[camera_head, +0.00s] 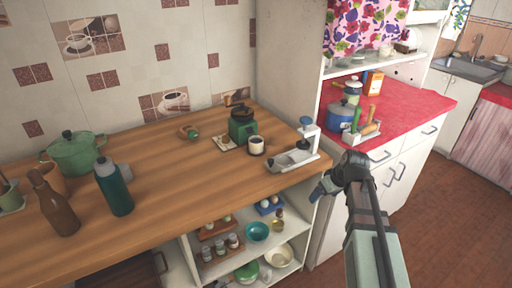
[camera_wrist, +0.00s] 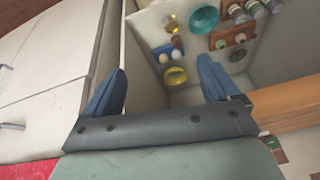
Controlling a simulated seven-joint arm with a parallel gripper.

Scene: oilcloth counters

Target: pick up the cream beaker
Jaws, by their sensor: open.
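The cream beaker (camera_head: 256,145) stands upright on the wooden counter (camera_head: 160,185) in the head view, just in front of a green grinder-like appliance (camera_head: 242,124). It has a dark rim or dark contents. My gripper (camera_head: 322,190) is in front of the counter's right end, lower than and to the right of the beaker, and apart from it. In the wrist view my gripper (camera_wrist: 162,92) is open, with two blue fingers spread and nothing between them. The beaker is not in the wrist view.
A white and grey metal device (camera_head: 295,158) stands right of the beaker, near my gripper. A green bottle (camera_head: 114,190), a brown bottle (camera_head: 54,205) and a green pot (camera_head: 76,153) stand at left. Shelves below hold bowls (camera_head: 257,232) and jars. The counter's middle is mostly clear.

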